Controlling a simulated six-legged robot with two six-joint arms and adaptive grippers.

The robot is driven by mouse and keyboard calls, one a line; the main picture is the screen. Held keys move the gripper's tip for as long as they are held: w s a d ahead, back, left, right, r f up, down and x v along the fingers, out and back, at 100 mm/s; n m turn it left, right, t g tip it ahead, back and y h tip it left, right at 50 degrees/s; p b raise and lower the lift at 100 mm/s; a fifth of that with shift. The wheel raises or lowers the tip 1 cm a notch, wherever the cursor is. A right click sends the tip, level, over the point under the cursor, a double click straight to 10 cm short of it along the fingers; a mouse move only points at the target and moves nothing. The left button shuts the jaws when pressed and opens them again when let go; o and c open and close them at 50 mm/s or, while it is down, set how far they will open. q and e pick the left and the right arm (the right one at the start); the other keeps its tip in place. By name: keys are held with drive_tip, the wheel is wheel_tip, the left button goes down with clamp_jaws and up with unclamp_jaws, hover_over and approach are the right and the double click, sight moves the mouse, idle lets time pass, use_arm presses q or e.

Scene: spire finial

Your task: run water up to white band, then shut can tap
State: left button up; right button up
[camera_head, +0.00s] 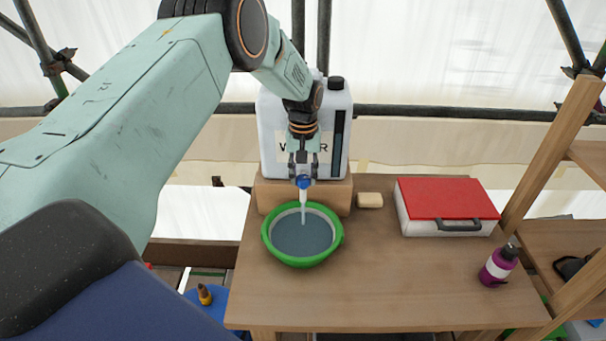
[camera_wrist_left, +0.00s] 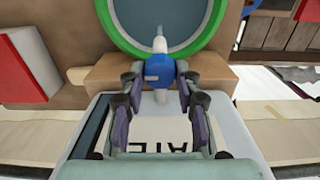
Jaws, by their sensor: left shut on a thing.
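The white water can (camera_head: 271,115) stands on a wooden block at the back of the table. Its tap, with a blue handle (camera_head: 304,182) and white spout, points down over the green bowl (camera_head: 268,246). A thin pale stream runs from the spout into the bowl. Grey water (camera_head: 303,238) fills much of the bowl, and a pale band (camera_head: 284,217) shows around it, below the green rim. My left gripper (camera_head: 303,174) is shut on the tap's blue handle; the left wrist view shows its fingers (camera_wrist_left: 158,74) on either side of it. My right gripper is out of view.
The wooden block (camera_head: 335,196) supports the can. A pale soap-like bar (camera_head: 370,200), a red-lidded case (camera_head: 447,200) and a purple bottle (camera_head: 499,265) are on the right. The table's front middle (camera_head: 390,290) is clear. A wooden ladder-like frame (camera_head: 545,160) stands at the right edge.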

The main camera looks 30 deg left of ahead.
use_arm(q)
drive_tip(key=shift+r, duration=0.1)
drive_tip(key=n+p, duration=0.1)
drive_tip(key=n, duration=0.3)
drive_tip(key=n+p, duration=0.1)
drive_tip(key=n, duration=0.3)
drive_tip(key=shift+n, duration=0.3)
drive_tip(key=n+p, duration=0.1)
drive_tip(key=n, duration=0.3)
drive_tip(key=shift+r+n+p, duration=0.1)
drive_tip(key=shift+n+p, duration=0.4)
drive_tip(key=shift+n, duration=2)
drive_tip(key=shift+w, duration=0.1)
drive_tip(key=o, duration=1.1)
drive_tip(key=shift+d, duration=0.15)
drive_tip(key=shift+o, duration=0.2)
